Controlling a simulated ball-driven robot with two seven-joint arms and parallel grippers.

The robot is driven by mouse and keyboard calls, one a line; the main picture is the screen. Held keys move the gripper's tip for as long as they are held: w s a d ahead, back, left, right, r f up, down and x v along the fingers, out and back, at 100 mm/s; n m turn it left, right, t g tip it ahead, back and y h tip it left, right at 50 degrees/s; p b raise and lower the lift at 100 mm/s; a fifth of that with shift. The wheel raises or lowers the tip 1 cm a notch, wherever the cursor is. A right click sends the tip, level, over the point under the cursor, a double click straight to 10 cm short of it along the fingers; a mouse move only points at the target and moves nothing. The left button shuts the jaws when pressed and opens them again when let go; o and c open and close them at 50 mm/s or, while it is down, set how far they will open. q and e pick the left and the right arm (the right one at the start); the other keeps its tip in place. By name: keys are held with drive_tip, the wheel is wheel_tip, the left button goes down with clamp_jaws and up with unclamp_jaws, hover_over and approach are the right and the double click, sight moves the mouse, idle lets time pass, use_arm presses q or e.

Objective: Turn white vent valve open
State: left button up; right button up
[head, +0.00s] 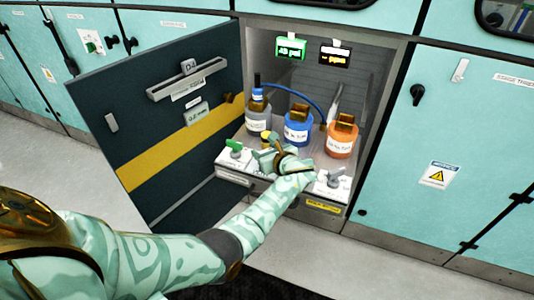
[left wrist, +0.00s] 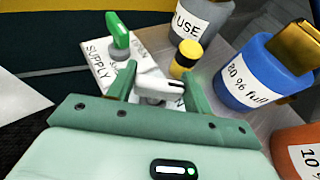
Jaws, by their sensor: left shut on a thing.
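The white valve handle (left wrist: 160,88) sits between the two green fingers of my left gripper (left wrist: 163,80) in the left wrist view. The gripper is shut on it. The handle lies roughly crosswise between the fingers, and its label is mostly hidden by the gripper. In the head view my left gripper (head: 264,158) reaches down to the front of the cabinet's pull-out shelf and hides most of this valve. My right gripper is not in view.
A green-handled supply valve (head: 234,148) stands left of my gripper, and a grey-handled valve (head: 333,177) right of it. Grey (head: 258,118), blue (head: 298,126) and orange (head: 342,138) bottles stand behind. The open cabinet door (head: 160,110) is at the left.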

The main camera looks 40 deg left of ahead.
use_arm(q)
drive_tip(key=n+g+b, duration=0.2)
drive_tip(key=f+n+g+y+b, duration=0.1)
drive_tip(key=n+g+b, duration=0.1)
drive_tip(key=g+b, duration=0.1)
drive_tip(key=shift+w+d, duration=0.1)
drive_tip(key=shift+n+g+b, duration=0.9)
drive_tip(key=shift+b, duration=0.05)
drive_tip(key=shift+r+n+g+b, duration=0.15)
drive_tip(key=shift+n+g+b, duration=0.6)
drive_tip(key=shift+b, duration=0.2)
drive_tip(key=shift+r+n+g+b, duration=0.2)
drive_tip(key=shift+n+g+b, duration=0.05)
drive_tip(key=shift+g+b, duration=0.1)
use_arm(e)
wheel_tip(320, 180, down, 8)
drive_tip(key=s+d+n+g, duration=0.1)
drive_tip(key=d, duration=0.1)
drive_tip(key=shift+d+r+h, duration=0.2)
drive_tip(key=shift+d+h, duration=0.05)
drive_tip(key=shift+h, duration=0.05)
use_arm(q)
drive_tip(key=o, duration=1)
drive_tip(key=shift+r, duration=0.1)
